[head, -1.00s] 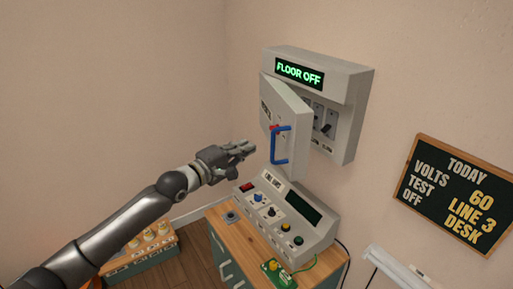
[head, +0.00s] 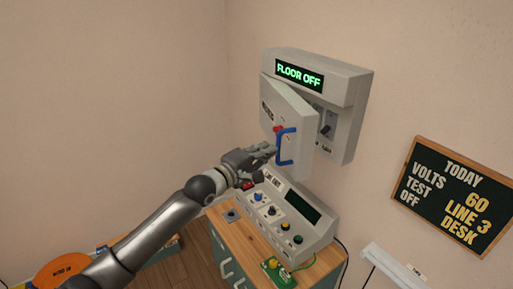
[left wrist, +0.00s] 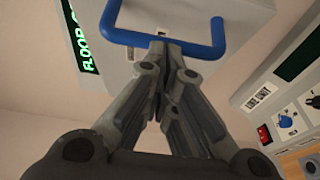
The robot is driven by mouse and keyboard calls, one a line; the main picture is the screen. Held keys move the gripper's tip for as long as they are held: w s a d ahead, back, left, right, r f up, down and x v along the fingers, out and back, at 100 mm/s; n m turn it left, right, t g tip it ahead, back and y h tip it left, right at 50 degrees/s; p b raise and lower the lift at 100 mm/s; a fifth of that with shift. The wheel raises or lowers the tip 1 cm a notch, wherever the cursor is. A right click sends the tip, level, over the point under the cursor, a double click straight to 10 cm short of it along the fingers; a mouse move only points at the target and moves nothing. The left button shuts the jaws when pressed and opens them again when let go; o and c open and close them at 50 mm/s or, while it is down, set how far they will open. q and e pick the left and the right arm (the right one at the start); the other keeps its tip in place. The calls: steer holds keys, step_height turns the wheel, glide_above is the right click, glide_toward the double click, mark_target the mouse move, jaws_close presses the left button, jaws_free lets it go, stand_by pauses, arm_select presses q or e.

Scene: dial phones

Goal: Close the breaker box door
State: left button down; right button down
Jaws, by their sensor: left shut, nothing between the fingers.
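The grey breaker box (head: 350,110) hangs on the wall with a lit "FLOOR OFF" display. Its door (head: 285,105) stands partly open, with a gap at the right edge showing a dark switch (head: 326,130). The door has a blue handle (head: 284,147), which also shows in the left wrist view (left wrist: 215,45). My left gripper (head: 271,150) is shut and empty, its fingertips at the handle and door face. In the left wrist view the fingertips (left wrist: 165,45) overlap the handle bar; I cannot tell whether they touch. My right gripper is not in view.
Below the box, a grey line unit (head: 290,210) with knobs stands on a wooden-topped cabinet (head: 240,235). A green circuit board (head: 282,275) lies at its front. A chalkboard (head: 455,195) hangs on the right wall. An orange disc (head: 62,272) is at lower left.

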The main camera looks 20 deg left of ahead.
mark_target(306, 150)
arm_select(q)
steer(key=w+d, duration=0.1)
steer(key=d, duration=0.3)
steer(key=w+d+p, duration=0.1)
steer(key=w+d, duration=0.1)
steer(key=d, duration=0.1)
steer(key=w+d+p, duration=0.1)
steer(key=d, duration=0.3)
steer(key=shift+w+d, duration=0.3)
steer(key=shift+a, duration=0.1)
